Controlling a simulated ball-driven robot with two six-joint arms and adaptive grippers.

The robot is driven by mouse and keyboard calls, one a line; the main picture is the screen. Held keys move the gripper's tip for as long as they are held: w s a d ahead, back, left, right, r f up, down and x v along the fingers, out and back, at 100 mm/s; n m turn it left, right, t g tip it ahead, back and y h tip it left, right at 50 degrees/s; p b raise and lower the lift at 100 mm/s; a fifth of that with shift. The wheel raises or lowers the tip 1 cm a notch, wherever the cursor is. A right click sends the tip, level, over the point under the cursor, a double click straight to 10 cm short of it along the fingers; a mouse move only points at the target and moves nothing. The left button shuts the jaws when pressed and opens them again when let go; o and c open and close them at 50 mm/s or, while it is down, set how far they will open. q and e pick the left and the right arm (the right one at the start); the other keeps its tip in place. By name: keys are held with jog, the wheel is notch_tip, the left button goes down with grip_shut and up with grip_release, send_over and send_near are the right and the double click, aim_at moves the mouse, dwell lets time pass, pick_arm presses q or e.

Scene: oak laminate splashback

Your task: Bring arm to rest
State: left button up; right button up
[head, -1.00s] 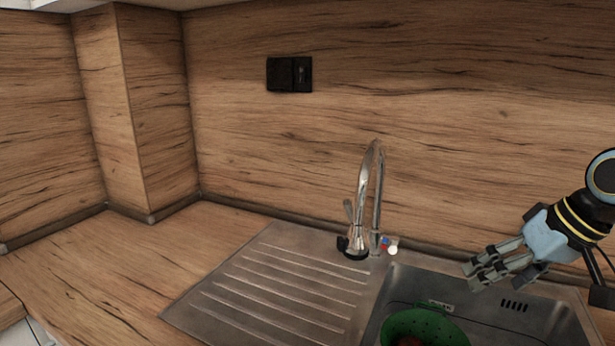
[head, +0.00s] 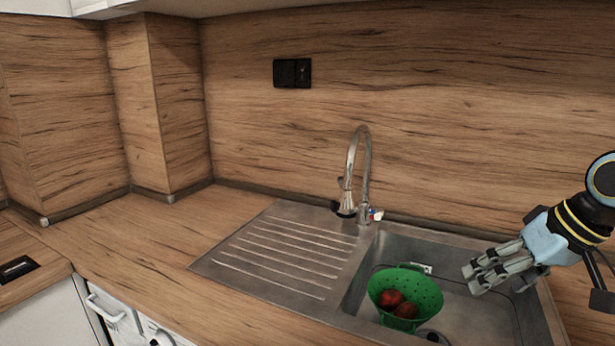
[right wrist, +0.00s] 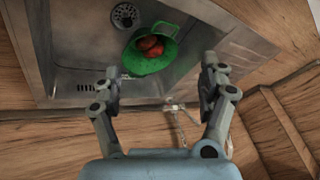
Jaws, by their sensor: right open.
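My right gripper (head: 480,277) is at the right of the head view, held above the sink's right part. Its fingers are apart with nothing between them, as the right wrist view (right wrist: 160,85) also shows. It is clear of the green colander (head: 424,290), which sits in the sink basin with red round fruits (head: 391,298) inside. The colander also shows in the right wrist view (right wrist: 150,62), beyond the fingertips. My left gripper is in neither view.
The steel sink (head: 357,292) has a ribbed drainer (head: 270,258) on its left. A tall chrome faucet (head: 366,165) stands behind the basin. The wooden counter (head: 150,235) at left is clear. A black socket (head: 292,73) is on the splashback.

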jog(key=s+a+f, duration=0.1)
jog(key=s+f, duration=0.1)
jog(key=s, duration=0.2)
jog(key=s+a+f+h, duration=0.1)
jog(key=s+f, duration=0.1)
jog(key=s, duration=0.2)
jog(key=s+a+f+h, duration=0.1)
jog(key=s+f, duration=0.1)
jog(key=s, duration=0.3)
jog(key=shift+a+f+n, duration=0.15)
jog(key=shift+f+n, duration=0.15)
jog(key=s+r+h, duration=0.1)
jog(key=s+h, duration=0.1)
jog(key=s, duration=1.2)
notch_tip(320, 180, down, 33)
jog(key=s+d+g+b, duration=0.1)
jog(key=d+g+b, duration=0.15)
jog(key=b, duration=0.45)
pick_arm(q)
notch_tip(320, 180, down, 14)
jog(key=b, duration=0.6)
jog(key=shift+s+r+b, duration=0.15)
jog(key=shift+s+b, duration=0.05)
jog(key=shift+b, duration=0.1)
pick_arm(e)
jog(key=s+d+f+m, duration=0.1)
jog(key=s+f, duration=1.8)
jog(key=f, duration=0.4)
jog(key=shift+d+g, duration=0.25)
jog(key=shift+g, duration=0.2)
